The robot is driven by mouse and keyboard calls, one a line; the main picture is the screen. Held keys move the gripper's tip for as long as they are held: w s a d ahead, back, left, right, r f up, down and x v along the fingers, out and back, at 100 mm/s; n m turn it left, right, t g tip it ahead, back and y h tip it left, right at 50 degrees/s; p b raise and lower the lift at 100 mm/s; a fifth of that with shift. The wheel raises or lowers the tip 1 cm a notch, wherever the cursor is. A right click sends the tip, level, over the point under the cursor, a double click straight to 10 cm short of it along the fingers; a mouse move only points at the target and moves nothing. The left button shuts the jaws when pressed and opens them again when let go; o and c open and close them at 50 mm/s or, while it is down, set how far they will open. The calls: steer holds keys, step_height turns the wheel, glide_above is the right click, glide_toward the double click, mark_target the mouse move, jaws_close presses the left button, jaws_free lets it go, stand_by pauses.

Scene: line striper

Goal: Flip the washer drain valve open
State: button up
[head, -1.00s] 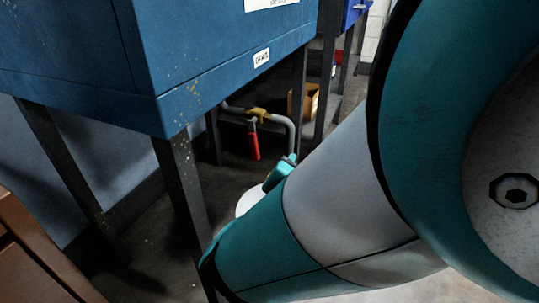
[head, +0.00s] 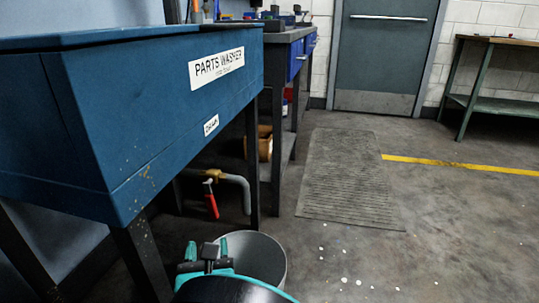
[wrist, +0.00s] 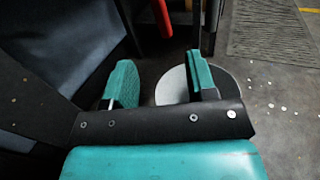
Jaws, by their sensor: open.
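The blue parts washer (head: 190,125) stands on dark legs at the left. Below it, the drain valve has a brass body (head: 212,174) on a grey pipe that bends down at its right end. Its red lever (head: 211,203) hangs down, across the horizontal pipe run. The lever also shows at the top of the wrist view (wrist: 162,17), ahead of the fingers. My gripper (head: 207,249), with teal finger pads, is open and empty, below and in front of the lever and apart from it. In the wrist view its fingers (wrist: 163,78) are spread wide.
A grey bucket (head: 262,258) stands on the floor beside my gripper, under the pipe end. A washer leg (head: 252,160) rises right of the pipe. An orange-brown container (head: 264,145) sits behind it. A floor mat (head: 345,180) and open floor lie to the right.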

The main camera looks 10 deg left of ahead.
mark_target(211, 206)
steer(key=p+x, duration=0.4)
steer(key=x, duration=0.9)
steer(key=shift+f, duration=0.15)
steer(key=shift+w+a, duration=0.15)
steer(key=shift+w, duration=0.4)
